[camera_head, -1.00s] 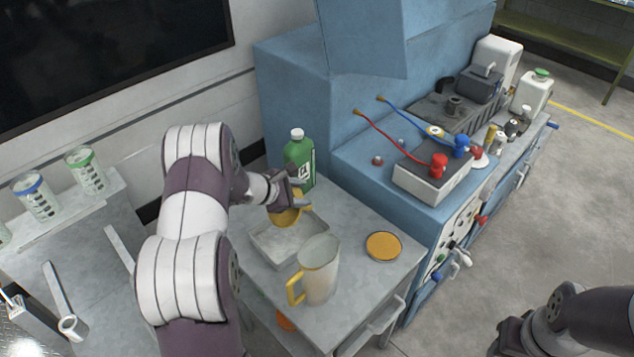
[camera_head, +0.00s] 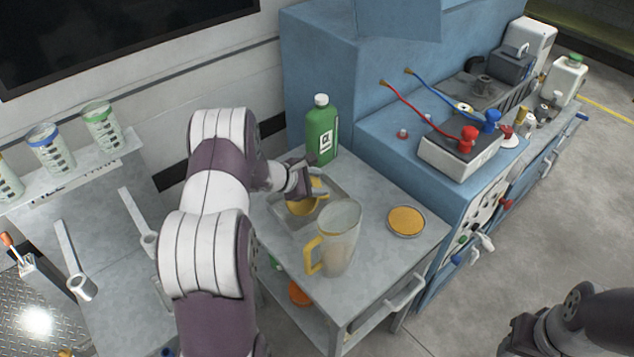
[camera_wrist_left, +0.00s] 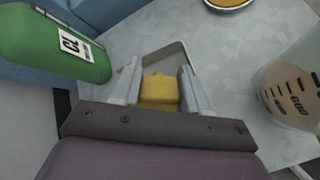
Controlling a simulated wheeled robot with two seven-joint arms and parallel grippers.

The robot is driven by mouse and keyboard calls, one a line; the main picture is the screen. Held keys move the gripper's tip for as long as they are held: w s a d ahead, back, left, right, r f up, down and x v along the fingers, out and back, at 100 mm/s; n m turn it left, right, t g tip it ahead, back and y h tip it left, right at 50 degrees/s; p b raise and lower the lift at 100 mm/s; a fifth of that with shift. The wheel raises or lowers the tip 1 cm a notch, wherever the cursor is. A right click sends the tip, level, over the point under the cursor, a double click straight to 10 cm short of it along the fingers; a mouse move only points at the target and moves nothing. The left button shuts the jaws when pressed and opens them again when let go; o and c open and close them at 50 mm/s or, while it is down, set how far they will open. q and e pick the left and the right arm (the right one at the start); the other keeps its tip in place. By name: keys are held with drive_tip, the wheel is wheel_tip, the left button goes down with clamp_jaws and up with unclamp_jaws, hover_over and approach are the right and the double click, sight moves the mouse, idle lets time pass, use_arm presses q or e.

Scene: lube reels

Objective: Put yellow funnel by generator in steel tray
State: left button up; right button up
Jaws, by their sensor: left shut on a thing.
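The yellow funnel (camera_head: 304,207) is held in my left gripper (camera_head: 314,190), low over the inside of the steel tray (camera_head: 280,218). Whether the funnel touches the tray floor cannot be told. In the left wrist view the funnel (camera_wrist_left: 159,91) sits between both fingers, and part of the tray rim (camera_wrist_left: 172,52) shows beyond it. The tray lies on the grey cart top, partly covered by my gripper and a jug. My right gripper (camera_head: 522,335) is at the lower right edge, dark and partly cut off; its fingers are not clear.
A clear jug with a yellow handle (camera_head: 340,240) stands close in front of the tray. A green bottle (camera_head: 321,132) stands behind it. A round yellow-topped dish (camera_head: 406,221) is to the right. The blue generator bench (camera_head: 400,170) borders the cart; bare cart top lies around the dish.

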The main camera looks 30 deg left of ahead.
use_arm(q)
drive_tip(key=o, duration=1.1)
drive_tip(key=shift+s, duration=0.1)
drive_tip(key=shift+o, duration=0.2)
drive_tip(key=shift+r, duration=0.1)
drive_tip(key=b+v, duration=0.1)
drive_tip(key=v, duration=1.1)
drive_tip(key=shift+s, duration=0.3)
drive_tip(key=shift+a+r, duration=0.1)
